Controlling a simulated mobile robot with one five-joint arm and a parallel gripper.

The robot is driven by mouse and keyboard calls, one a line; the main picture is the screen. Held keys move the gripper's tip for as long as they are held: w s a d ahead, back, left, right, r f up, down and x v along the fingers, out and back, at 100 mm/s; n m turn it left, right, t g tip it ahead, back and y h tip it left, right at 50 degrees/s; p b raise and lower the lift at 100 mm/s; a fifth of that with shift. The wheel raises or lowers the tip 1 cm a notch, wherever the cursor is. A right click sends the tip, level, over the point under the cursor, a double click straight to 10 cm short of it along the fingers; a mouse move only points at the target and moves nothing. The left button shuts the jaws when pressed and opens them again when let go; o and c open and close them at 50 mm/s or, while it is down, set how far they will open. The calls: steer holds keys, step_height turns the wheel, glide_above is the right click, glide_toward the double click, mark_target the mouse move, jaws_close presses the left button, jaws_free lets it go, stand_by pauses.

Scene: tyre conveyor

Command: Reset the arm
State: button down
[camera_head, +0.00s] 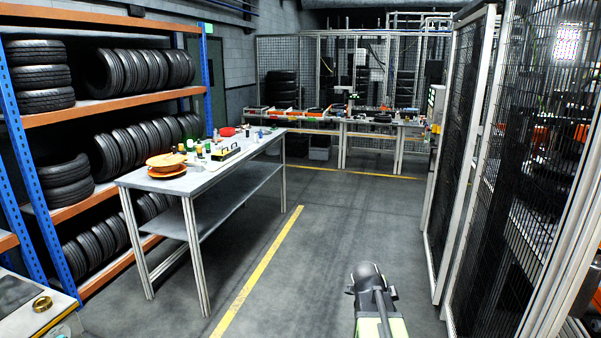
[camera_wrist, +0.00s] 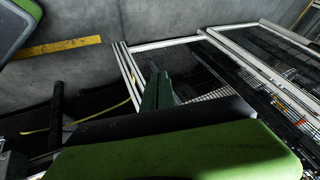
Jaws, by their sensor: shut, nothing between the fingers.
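My arm (camera_head: 375,300) shows at the bottom of the head view, right of centre, as a dark rounded joint with a light green part below it. It stands over open floor, left of the mesh fence. In the wrist view, my gripper (camera_wrist: 157,84) shows as dark green fingers close together beyond a black and green body. The fingers are shut and hold nothing. They point toward the floor and the fence's base, apart from both. In the head view I cannot make out the fingers.
A workbench (camera_head: 212,177) with small items stands left of centre. A shelf rack (camera_head: 120,108) of tyres is behind it. A mesh fence (camera_head: 468,150) runs along the right. A long table (camera_head: 345,128) crosses the back. The grey floor (camera_head: 340,215) between is clear, with a yellow line.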

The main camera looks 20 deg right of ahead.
steer(key=w+a+f+n+y, duration=0.2)
steer(key=a+n, duration=0.4)
steer(key=a, duration=1)
steer(key=s+a+f+n+g+y, duration=0.1)
steer(key=s+a+n+y, duration=0.1)
steer(key=a+n, duration=0.5)
steer(key=s+a+f+n+y, duration=0.1)
steer(key=s+a+n, duration=0.3)
steer(key=a+n, duration=0.4)
steer(key=shift+s+a+n+g+y, duration=0.35)
steer(key=shift+n+y, duration=0.25)
steer(key=shift+y, duration=0.2)
steer(key=shift+s, duration=0.1)
